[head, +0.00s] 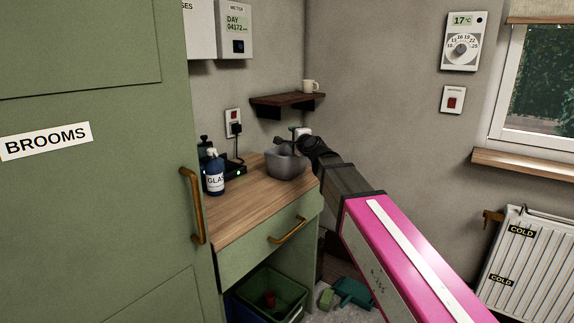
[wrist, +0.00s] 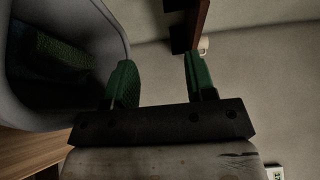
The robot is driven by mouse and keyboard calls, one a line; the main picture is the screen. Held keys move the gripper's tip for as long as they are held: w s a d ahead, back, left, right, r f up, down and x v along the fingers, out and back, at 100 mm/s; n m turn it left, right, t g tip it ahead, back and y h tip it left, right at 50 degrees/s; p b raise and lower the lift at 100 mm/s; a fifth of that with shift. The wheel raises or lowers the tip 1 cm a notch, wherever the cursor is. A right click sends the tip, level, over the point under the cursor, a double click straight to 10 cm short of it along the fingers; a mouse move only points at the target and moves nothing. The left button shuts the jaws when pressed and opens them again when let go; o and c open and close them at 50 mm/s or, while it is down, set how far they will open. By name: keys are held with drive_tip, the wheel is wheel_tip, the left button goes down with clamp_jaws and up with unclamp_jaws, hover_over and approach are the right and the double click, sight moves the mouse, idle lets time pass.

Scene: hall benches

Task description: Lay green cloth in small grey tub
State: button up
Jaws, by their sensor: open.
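The small grey tub (head: 285,164) stands upright on the wooden counter. In the wrist view its rim and inner wall (wrist: 107,22) fill the upper left. A dark green textured cloth (wrist: 60,52) lies inside the tub there; in the head view I cannot make it out. My gripper (head: 290,137) is at the tub, by its rim, and partly hidden by my own arm. In the wrist view my gripper (wrist: 160,78) has its two green fingers apart, with nothing between them. The cloth is clear of the fingers.
A blue labelled bottle (head: 214,175) stands on the counter (head: 238,210) left of the tub. A small dark shelf (head: 287,100) with a mug (head: 310,86) is on the wall above. The tall green BROOMS cupboard (head: 95,210) closes off the left. A green crate (head: 268,293) sits below.

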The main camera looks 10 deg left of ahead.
drive_tip(key=v, duration=1)
drive_tip(key=shift+s+d, duration=0.2)
drive_tip(key=shift+s, duration=0.05)
drive_tip(key=shift+f, duration=0.1)
drive_tip(key=d+f+n+g+h, duration=0.3)
drive_tip(key=d+f, duration=0.5)
drive_tip(key=f, duration=0.4)
drive_tip(key=d+f+n+g+h, duration=0.3)
drive_tip(key=d+f, duration=0.4)
drive_tip(key=f, duration=0.6)
drive_tip(key=s+d+f+n+g+h, duration=0.2)
drive_tip(key=s+d+f+g, duration=0.2)
drive_tip(key=d+f, duration=0.5)
drive_tip(key=s+d+f+n+g+h, duration=0.2)
drive_tip(key=s+d+f+g+h, duration=0.1)
drive_tip(key=s+d+f, duration=0.6)
drive_tip(key=d+f+g, duration=0.1)
drive_tip(key=d, duration=0.2)
drive_tip(key=shift+s+d+f+n, duration=0.2)
drive_tip(key=shift+s+f+n, duration=0.05)
drive_tip(key=shift+s+n, duration=0.1)
